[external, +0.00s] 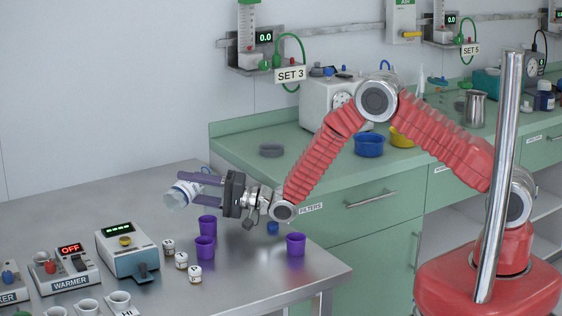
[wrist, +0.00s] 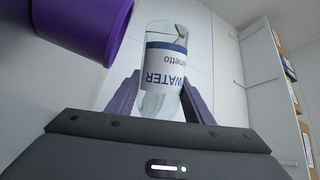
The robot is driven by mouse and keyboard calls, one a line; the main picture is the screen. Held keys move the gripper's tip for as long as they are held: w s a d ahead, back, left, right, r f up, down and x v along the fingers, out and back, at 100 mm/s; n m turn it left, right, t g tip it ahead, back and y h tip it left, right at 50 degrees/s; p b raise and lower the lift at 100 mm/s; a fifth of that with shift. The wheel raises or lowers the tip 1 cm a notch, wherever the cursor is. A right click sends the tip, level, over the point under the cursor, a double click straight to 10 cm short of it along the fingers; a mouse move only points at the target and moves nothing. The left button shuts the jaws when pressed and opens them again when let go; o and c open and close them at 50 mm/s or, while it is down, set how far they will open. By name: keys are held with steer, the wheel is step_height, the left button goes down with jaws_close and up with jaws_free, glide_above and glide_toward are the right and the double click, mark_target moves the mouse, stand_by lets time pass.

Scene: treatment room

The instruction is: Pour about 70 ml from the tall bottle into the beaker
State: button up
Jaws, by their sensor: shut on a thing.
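My gripper (external: 196,188) has purple fingers shut on a clear bottle (external: 180,196) with a white label. The bottle is held tilted, well above the steel table, to the left of my wrist. In the wrist view the bottle (wrist: 165,75) sits between the fingers, its label reading WATER upside down. Its cap and liquid level are not clear. Purple cups stand below my gripper: one at the back (external: 207,227), one in front of it (external: 205,247), and one to the right (external: 296,244). A purple cup (wrist: 82,25) also shows close by in the wrist view. I cannot tell which vessel is the beaker.
Small labelled jars (external: 181,260) stand left of the cups. A small blue cap-like item (external: 273,228) lies between the cups. Green cabinets (external: 365,210) stand behind.

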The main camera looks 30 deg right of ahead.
steer(key=shift+w+d+m+t, duration=0.1)
steer(key=shift+m+t, duration=0.2)
steer(key=shift+m, duration=0.1)
steer(key=shift+r+m+t+p, duration=0.3)
steer(key=shift+r+m+p, duration=0.4)
steer(key=shift+r, duration=0.45)
steer(key=shift+s+a+r, duration=0.1)
steer(key=shift+s+a, duration=0.1)
steer(key=shift+a, duration=0.05)
stand_by(0.4)
steer(key=shift+s+a+r, duration=0.1)
steer(key=shift+s+a, duration=0.05)
steer(key=shift+a, duration=0.05)
steer(key=shift+s+a+y, duration=0.1)
steer(key=shift+a+y, duration=0.05)
steer(key=shift+y, duration=0.15)
steer(key=shift+r+m+t+p, duration=0.3)
steer(key=shift+m+p, duration=0.15)
steer(key=shift+m, duration=0.15)
stand_by(1.0)
steer(key=shift+a, duration=0.15)
stand_by(0.4)
